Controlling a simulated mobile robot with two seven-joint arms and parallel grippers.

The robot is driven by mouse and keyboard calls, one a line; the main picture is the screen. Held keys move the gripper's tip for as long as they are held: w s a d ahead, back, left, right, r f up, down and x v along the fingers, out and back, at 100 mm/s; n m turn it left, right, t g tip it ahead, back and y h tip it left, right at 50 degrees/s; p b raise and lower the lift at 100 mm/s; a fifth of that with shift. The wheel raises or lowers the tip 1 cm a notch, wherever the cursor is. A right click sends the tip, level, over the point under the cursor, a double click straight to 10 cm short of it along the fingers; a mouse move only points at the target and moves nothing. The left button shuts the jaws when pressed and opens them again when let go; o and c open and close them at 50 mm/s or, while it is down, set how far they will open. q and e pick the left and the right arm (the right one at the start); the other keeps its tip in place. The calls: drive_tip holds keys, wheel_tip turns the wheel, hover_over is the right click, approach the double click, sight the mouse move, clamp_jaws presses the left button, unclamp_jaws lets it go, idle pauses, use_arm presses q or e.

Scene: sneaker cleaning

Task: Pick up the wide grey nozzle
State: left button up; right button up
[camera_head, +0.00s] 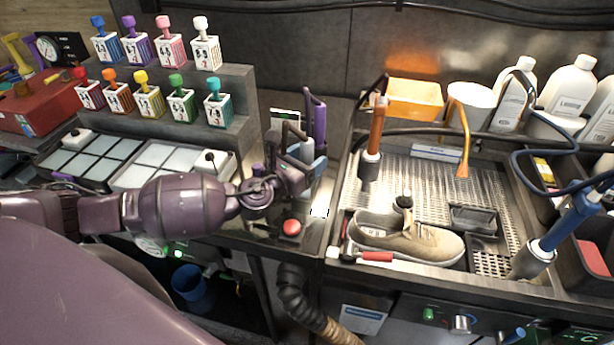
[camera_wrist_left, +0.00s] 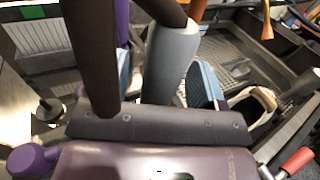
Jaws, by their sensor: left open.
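The wide grey nozzle (camera_head: 307,152) stands among the tools at the left edge of the wash tray, beside a purple-handled tool (camera_head: 317,118). My left gripper (camera_head: 294,140) is open right at it. In the left wrist view the grey nozzle (camera_wrist_left: 172,62) rises close up between the dark fingers of the gripper (camera_wrist_left: 135,20), with a blue ribbed part (camera_wrist_left: 204,85) behind it. I cannot tell whether the fingers touch it. My right gripper is not in view.
A beige sneaker (camera_head: 408,238) lies in the metal wash tray (camera_head: 425,180). An orange-handled tool (camera_head: 376,128) stands upright right of the nozzle. A red button (camera_head: 291,228) is below my left gripper.

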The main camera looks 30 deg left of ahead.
use_arm(q)
drive_tip(key=shift+c, duration=1.7)
clamp_jaws()
